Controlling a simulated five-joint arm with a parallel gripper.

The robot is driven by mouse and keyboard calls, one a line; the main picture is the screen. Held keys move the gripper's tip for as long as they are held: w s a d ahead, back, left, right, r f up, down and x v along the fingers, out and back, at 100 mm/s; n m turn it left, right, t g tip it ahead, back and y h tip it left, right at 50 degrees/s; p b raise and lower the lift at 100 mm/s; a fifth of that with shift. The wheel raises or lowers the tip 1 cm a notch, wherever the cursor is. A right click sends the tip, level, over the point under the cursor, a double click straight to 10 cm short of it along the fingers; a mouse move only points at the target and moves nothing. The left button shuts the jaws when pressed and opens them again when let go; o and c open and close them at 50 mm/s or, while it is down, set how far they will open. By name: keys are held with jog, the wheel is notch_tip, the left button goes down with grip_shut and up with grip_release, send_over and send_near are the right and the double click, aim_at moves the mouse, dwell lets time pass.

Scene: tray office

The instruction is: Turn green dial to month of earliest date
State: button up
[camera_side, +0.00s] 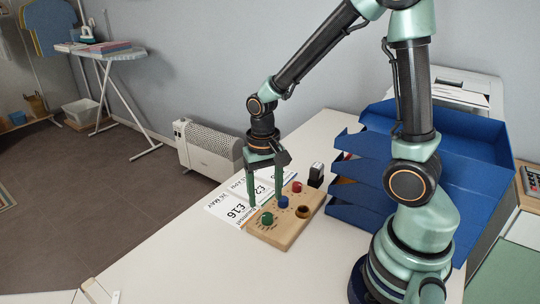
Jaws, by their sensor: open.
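A wooden board (287,233) lies on the white table and carries several dials. The green dial (267,218) is at its near left end, with small markings around it that are too small to read. A blue dial (283,202), a red dial (297,187) and a dark brass-coloured dial (303,211) sit on the same board. My gripper (266,203) points down above the board's left side, open, its fingers near the green and blue dials.
A black stamp-like object (316,174) stands behind the board. Blue stacked trays (355,194) stand to the right, close to my arm. A white printer (470,88) is behind them. The table's front left (180,265) is clear.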

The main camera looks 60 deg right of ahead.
aim_at(267, 215)
jog(key=shift+s+d+f, duration=0.1)
jog(key=shift+d+f, duration=0.05)
jog(key=shift+f, duration=2.8)
grip_shut()
